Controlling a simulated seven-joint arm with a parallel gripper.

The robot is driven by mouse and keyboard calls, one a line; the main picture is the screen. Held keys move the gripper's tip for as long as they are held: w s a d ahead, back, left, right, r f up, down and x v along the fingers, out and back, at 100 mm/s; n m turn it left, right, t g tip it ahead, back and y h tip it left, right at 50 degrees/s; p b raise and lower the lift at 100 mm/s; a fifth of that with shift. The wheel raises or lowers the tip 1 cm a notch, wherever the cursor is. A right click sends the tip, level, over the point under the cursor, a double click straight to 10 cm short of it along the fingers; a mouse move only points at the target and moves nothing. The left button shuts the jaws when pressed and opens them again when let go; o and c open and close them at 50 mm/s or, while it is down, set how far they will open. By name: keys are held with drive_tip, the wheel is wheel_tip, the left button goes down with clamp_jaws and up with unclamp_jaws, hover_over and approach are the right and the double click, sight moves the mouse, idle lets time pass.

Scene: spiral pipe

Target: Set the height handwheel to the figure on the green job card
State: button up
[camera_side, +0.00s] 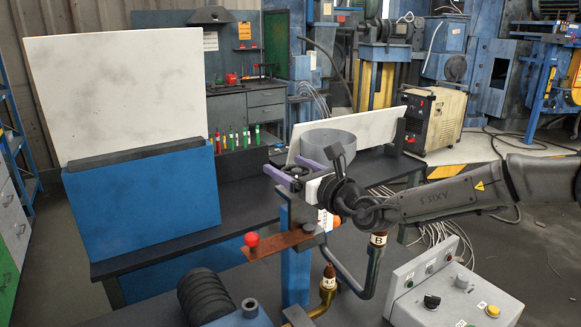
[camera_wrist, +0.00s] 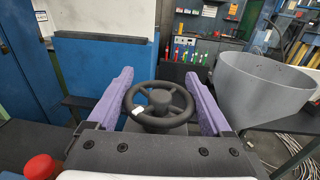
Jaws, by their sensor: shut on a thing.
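The black handwheel (camera_wrist: 160,118) lies between the two purple fingers of my gripper (camera_wrist: 158,76) in the wrist view. The fingers press on its rim from left and right. A small white mark (camera_wrist: 138,110) sits on the near left part of the rim. In the side view my gripper (camera_side: 282,162) is over the blue post, and the handwheel (camera_side: 293,171) is partly hidden between the fingers. No figures can be read on the wheel. I cannot make out a green job card in either view.
A red-knobbed lever (camera_side: 251,240) sticks out below my gripper. A blue block with a white panel (camera_side: 115,95) stands at left. A control box (camera_side: 452,292) and bent pipes lie in front at right.

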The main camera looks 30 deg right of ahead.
drive_tip(key=shift+a+r+y, duration=0.1)
drive_tip(key=shift+r+y, duration=0.4)
drive_tip(key=shift+r, duration=0.05)
drive_tip(key=o, duration=1.1)
drive_tip(key=shift+n, duration=0.3)
drive_tip(key=shift+o, duration=0.3)
drive_tip(key=shift+f, duration=0.25)
drive_tip(key=shift+s, duration=0.15)
drive_tip(key=s+d, duration=0.2)
drive_tip(key=s, duration=1.1)
drive_tip(key=shift+s, duration=0.25)
